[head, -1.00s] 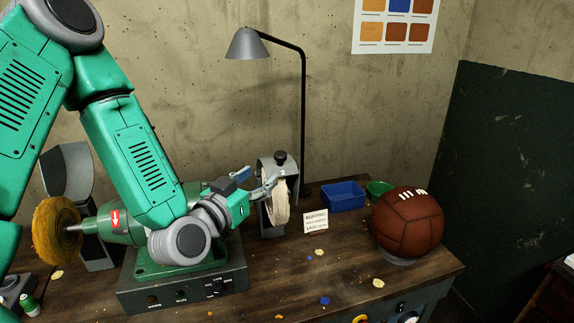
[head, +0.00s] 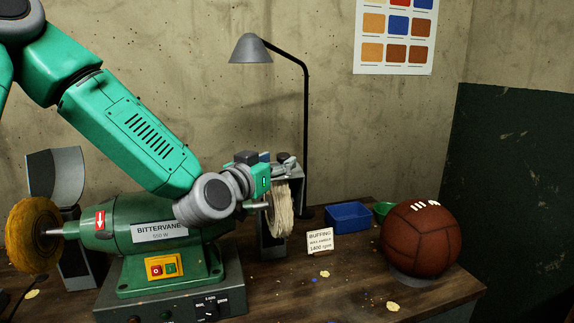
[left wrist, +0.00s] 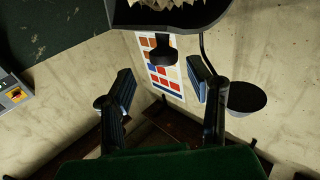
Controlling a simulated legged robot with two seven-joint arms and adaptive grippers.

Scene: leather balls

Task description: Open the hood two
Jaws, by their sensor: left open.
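A grey metal hood (head: 298,171) covers the top of the pale cloth buffing wheel (head: 281,212) on the right end of the green buffing machine (head: 122,228). My left gripper (head: 266,158) is at the hood's top, its fingers partly hiding it. In the left wrist view, the open, empty fingers (left wrist: 162,80) spread on both sides of a black knob (left wrist: 159,48) below the hood's dark edge (left wrist: 170,24). Contact with the knob cannot be told. Another grey hood (head: 54,172) stands raised behind the yellow wheel (head: 33,235) at left. My right gripper is out of view.
A black desk lamp (head: 304,120) stands close behind the hood. Scraps lie on the bench.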

